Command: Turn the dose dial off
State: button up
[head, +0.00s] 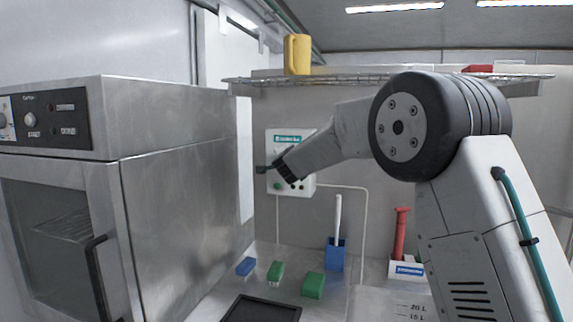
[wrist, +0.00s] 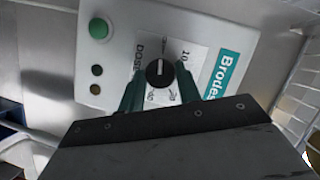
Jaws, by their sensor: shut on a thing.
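The dose dial (wrist: 159,73) is a round black knob with a white pointer line, on a pale label plate marked "Dose" and "10". The pointer line runs up the picture in the wrist view. The dial sits on a white wall box (head: 304,186) with a teal brand strip; the box also fills the middle of the wrist view (wrist: 125,25). My gripper (wrist: 160,80) has its two dark green fingers on either side of the dial and is shut on it. In the head view my gripper (head: 268,169) is in front of the box and hides the dial.
The box also has a green button (wrist: 98,28) and two small round lights. A steel oven (head: 175,190) stands at left. A wire shelf (head: 350,79) with a yellow jug (head: 297,54) hangs above. Blue and green blocks (head: 313,286) and a blue holder (head: 336,255) stand below.

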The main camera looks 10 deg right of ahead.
dwell(0.3)
jog(key=o, duration=1)
jog(key=shift+c, duration=0.2)
jog(key=v, duration=0.7)
jog(key=shift+s, duration=0.4)
